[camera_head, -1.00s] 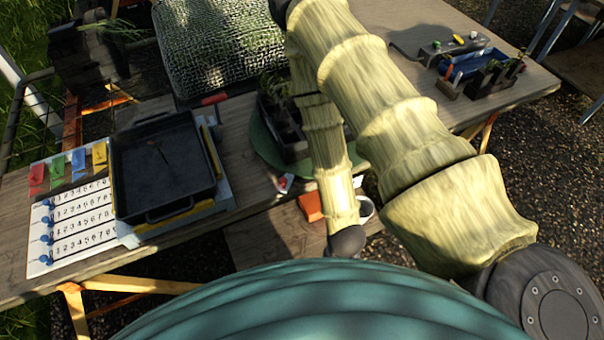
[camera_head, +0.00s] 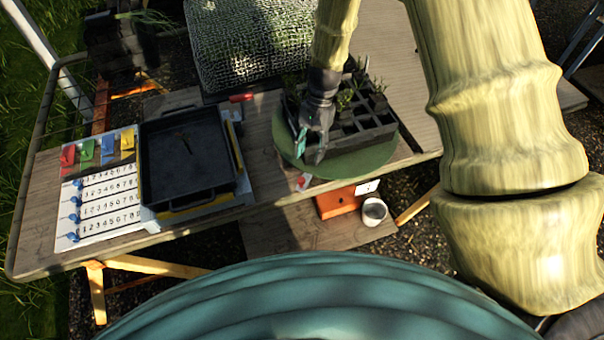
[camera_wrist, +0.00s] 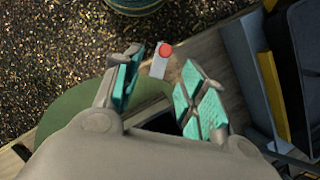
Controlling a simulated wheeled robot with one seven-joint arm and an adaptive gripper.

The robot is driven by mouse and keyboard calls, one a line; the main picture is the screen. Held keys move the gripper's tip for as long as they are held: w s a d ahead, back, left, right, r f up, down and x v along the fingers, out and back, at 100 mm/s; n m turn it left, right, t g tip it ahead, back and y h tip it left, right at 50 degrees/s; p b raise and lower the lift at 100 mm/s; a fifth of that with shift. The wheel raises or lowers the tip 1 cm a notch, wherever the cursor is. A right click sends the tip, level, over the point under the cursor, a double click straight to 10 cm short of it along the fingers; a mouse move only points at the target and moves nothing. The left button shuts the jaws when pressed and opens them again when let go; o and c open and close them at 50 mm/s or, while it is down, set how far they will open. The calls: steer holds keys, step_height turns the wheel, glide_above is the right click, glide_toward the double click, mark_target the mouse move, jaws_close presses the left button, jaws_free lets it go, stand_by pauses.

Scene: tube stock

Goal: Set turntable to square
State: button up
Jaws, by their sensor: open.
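The turntable (camera_head: 365,163) is a round green disc near the table's front edge in the head view. A black cell tray (camera_head: 375,135) with several seedlings stands on it, its sides turned at an angle to the table edge. My gripper (camera_head: 309,150) is open and empty over the left front part of the turntable and hides some of the tray's near left side. In the wrist view my gripper (camera_wrist: 155,95) shows teal pads apart, with the green turntable (camera_wrist: 70,112) below. A small white marker (camera_head: 303,182) with a red spot lies at the table edge beside the disc.
A black tray (camera_head: 188,190) on a scale-like base and a number board (camera_head: 105,205) with coloured tags stand to the left. A mesh-covered box (camera_head: 240,45) is behind. An orange box (camera_head: 340,203) and a pot (camera_head: 374,212) sit below the table edge.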

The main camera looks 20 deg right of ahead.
mark_target(301, 179)
steer(key=shift+w+a+p+x, duration=0.15)
steer(key=shift+p+x, duration=0.45)
steer(key=shift+x, duration=1)
steer(key=shift+a+p+x, duration=0.15)
steer(key=shift+p+x, duration=0.5)
steer(key=shift+x, duration=0.95)
steer(key=shift+w+a+p+x, duration=0.15)
steer(key=shift+p+x, duration=0.45)
steer(key=shift+x, duration=1)
steer(key=shift+s, duration=0.1)
steer(key=shift+r, duration=0.1)
jaws_close()
